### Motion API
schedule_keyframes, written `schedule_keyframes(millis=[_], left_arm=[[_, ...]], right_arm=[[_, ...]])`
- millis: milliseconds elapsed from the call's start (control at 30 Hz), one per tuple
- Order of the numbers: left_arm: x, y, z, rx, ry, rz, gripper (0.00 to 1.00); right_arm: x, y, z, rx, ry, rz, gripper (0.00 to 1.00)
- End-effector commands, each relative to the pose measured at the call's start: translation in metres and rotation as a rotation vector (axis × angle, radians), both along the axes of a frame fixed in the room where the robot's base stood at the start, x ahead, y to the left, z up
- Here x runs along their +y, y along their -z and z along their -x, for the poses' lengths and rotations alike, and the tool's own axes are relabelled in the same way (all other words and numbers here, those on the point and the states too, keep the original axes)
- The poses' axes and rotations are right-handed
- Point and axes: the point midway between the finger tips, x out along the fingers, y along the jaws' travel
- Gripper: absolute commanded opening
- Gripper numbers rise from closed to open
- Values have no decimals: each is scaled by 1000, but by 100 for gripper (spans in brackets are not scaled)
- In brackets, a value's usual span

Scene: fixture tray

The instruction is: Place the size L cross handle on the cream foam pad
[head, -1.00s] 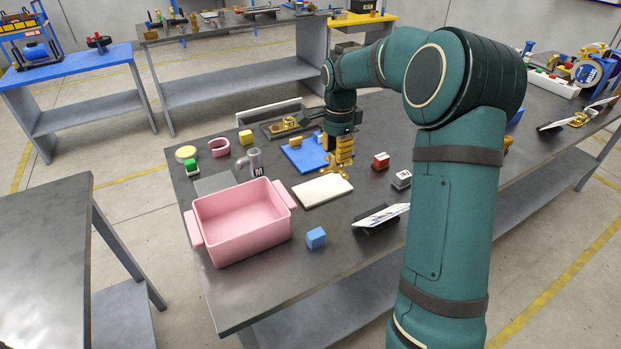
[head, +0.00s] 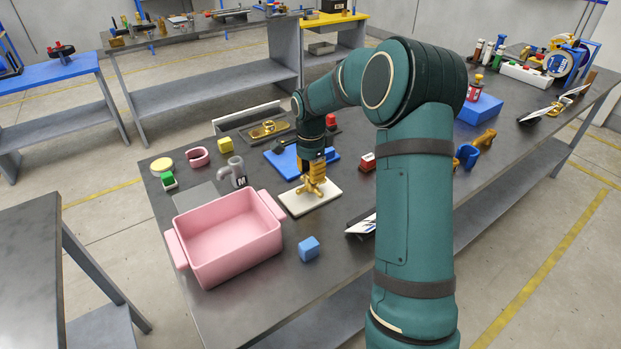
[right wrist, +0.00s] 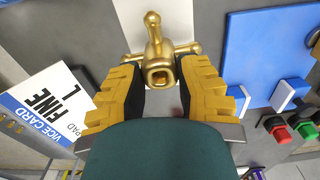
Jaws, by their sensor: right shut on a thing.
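The brass cross handle (head: 308,188) is between the yellow fingers of my right gripper (head: 315,174) in the head view. My right gripper is shut on it, and in the right wrist view the handle (right wrist: 157,55) shows between the fingertips. The cream foam pad (head: 296,206) lies flat on the table under the handle; part of it is covered by the gripper and handle. The pad (right wrist: 172,20) is also behind the handle in the right wrist view. I cannot tell whether the handle touches the pad. No size mark is readable on the handle. My left gripper is not in view.
A pink bin (head: 230,250) stands left of the pad, a blue cube (head: 308,249) in front. A blue board (head: 325,160) lies behind the pad.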

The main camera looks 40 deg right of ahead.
Motion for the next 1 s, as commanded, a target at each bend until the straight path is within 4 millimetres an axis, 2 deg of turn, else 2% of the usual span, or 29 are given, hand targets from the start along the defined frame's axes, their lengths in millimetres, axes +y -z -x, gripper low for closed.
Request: schedule_keyframes(millis=[33, 100, 467, 500, 533, 867, 1000], left_arm=[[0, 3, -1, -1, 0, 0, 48], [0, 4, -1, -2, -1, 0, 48], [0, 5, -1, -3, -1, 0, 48], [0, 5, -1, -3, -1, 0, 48], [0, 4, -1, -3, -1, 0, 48], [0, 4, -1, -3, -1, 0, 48], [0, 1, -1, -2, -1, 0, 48]], right_arm=[[0, 10, 0, 2, 0, 0, 0], [0, 16, 0, 1, 1, -1, 0], [0, 19, 0, -1, 0, 0, 0], [0, 18, 0, 0, 0, -1, 50], [0, 18, 0, 0, 0, -1, 59], [0, 17, 0, 0, 0, -1, 59], [0, 4, -1, -2, 0, 0, 59]])
